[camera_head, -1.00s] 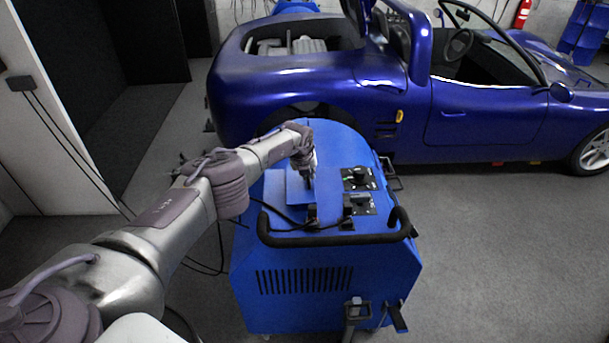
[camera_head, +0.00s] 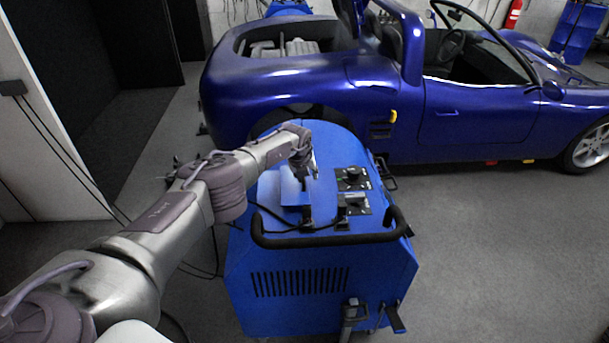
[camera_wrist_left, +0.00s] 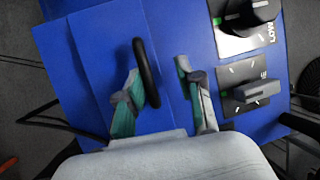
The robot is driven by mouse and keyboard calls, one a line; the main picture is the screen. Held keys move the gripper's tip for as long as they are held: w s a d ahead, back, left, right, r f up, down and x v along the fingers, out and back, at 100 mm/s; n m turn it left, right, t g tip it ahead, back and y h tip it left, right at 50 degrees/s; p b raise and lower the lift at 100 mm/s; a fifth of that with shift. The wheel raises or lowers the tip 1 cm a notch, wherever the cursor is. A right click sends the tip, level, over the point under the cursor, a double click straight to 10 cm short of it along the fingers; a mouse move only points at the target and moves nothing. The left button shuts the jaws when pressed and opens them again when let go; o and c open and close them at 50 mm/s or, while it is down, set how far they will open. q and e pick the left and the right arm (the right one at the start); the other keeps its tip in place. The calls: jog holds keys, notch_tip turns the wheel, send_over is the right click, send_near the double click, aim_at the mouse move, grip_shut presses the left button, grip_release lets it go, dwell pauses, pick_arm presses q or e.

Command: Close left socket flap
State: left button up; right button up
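The blue dynamometer cabinet (camera_head: 325,285) stands in front of me. On the left of its top is a blue flap (camera_head: 291,191), partly hidden by my arm; it looks raised at an angle. In the left wrist view, a blue panel (camera_wrist_left: 100,45) fills the left, with a curved black loop (camera_wrist_left: 147,72) over it. My left gripper (camera_head: 308,172) is above the flap area. In the left wrist view its two fingers (camera_wrist_left: 165,88) are apart, with the black loop between them, close to the left finger; contact cannot be told. My right gripper is not in view.
Two black control plates with knobs (camera_head: 352,178) sit right of the gripper. A black handlebar (camera_head: 325,241) runs along the cabinet's near edge, with cables beside it. A blue car (camera_head: 470,110) stands behind. The floor on the right is clear.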

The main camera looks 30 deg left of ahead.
pick_arm(q)
jog(key=shift+s+a, duration=0.1)
jog(key=shift+a, duration=0.15)
jog(key=shift+r, duration=0.4)
jog(key=v, duration=1.1)
jog(key=shift+d, duration=0.15)
jog(key=shift+s, duration=0.15)
